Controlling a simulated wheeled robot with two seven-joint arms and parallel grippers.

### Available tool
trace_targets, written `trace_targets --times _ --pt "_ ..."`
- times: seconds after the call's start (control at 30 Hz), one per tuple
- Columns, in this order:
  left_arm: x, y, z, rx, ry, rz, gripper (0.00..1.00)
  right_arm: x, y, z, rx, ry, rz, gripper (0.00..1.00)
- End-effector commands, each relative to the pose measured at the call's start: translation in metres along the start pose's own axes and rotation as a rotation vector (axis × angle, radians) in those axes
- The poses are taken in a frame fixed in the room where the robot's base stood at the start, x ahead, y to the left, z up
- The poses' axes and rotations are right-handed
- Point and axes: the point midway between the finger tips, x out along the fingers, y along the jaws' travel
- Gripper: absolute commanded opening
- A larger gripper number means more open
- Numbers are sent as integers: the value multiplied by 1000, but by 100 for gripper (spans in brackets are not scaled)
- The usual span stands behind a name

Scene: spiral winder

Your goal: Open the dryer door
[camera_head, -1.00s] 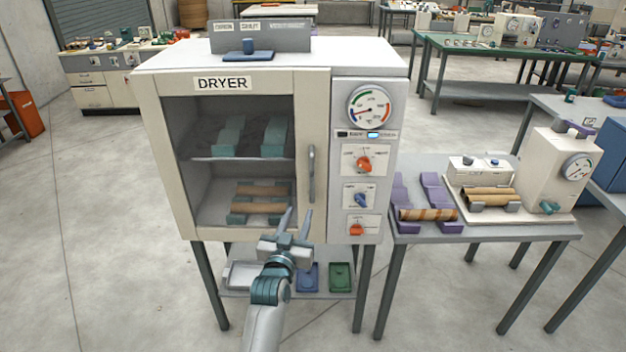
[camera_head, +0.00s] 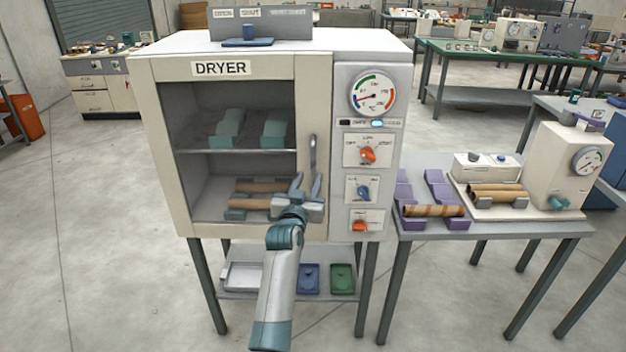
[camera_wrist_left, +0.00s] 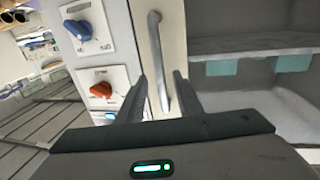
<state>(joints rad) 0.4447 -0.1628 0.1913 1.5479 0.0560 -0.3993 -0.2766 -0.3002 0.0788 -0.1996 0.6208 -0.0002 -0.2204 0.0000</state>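The dryer (camera_head: 240,130) stands at the centre of the head view with its glass-fronted door shut. The door's grey vertical handle (camera_head: 313,158) is on the right edge of the door frame; it also shows in the left wrist view (camera_wrist_left: 158,60). My left gripper (camera_head: 307,182) is open and in front of the lower part of the handle. In the left wrist view its fingers (camera_wrist_left: 160,88) are spread, with the handle's lower end between them. I cannot tell whether they touch the handle. My right gripper is not in view.
Right of the door is the control panel with a gauge (camera_head: 373,94) and orange and blue knobs (camera_head: 367,156). A side table (camera_head: 480,229) with brown tubes on purple holders stands at right. Coloured trays (camera_head: 309,278) lie on the shelf below the dryer.

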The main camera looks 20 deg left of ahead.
Motion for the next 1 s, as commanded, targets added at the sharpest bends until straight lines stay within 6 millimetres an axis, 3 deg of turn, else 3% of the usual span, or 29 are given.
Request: trace_targets --times 0.1,0.4,0.9,1.0 --pt "18 0 5 0 1 1 32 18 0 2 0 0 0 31" --pt "49 0 3 1 0 0 32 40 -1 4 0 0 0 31" --pt "57 0 0 1 -1 0 32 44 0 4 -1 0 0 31" --pt "57 0 0 1 0 0 9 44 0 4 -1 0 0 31"
